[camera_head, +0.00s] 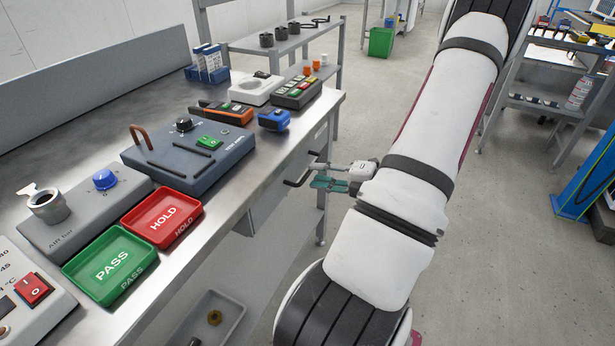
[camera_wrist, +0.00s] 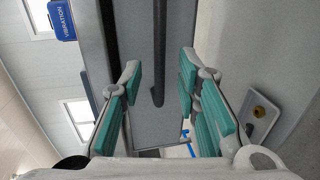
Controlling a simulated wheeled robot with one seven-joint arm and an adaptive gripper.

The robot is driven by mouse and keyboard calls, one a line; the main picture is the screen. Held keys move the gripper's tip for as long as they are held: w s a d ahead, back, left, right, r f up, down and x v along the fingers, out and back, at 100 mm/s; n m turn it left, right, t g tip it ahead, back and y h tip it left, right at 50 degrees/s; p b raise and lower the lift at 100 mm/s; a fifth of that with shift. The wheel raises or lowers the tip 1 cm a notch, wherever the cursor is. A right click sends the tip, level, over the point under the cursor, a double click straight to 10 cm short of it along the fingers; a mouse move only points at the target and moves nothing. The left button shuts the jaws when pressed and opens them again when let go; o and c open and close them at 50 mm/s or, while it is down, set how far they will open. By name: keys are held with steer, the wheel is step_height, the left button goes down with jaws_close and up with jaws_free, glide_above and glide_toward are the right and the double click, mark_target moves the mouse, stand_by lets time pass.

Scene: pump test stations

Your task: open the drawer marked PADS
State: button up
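A grey drawer unit (camera_head: 266,202) hangs under the bench top, and its front looks closed. A dark bar handle (camera_head: 297,183) stands out from it. No PADS marking can be read in either view. My gripper (camera_head: 317,174) is at the handle, reaching in from the right in the head view. In the wrist view my gripper (camera_wrist: 160,72) is open, with teal pads on both fingers. The dark handle (camera_wrist: 158,45) runs between the fingers against the grey front (camera_wrist: 172,125), with a gap on each side. Whether its end lies level with the fingertips is unclear.
The bench top (camera_head: 205,230) carries a green PASS tray (camera_head: 110,264), a red HOLD tray (camera_head: 162,217) and several devices near its edge. A grey tray (camera_head: 228,318) with a brass part sits on the lower shelf.

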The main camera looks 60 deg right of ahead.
mark_target(310, 173)
steer(key=shift+b+x, duration=0.35)
steer(key=shift+x, duration=1.5)
jaws_close()
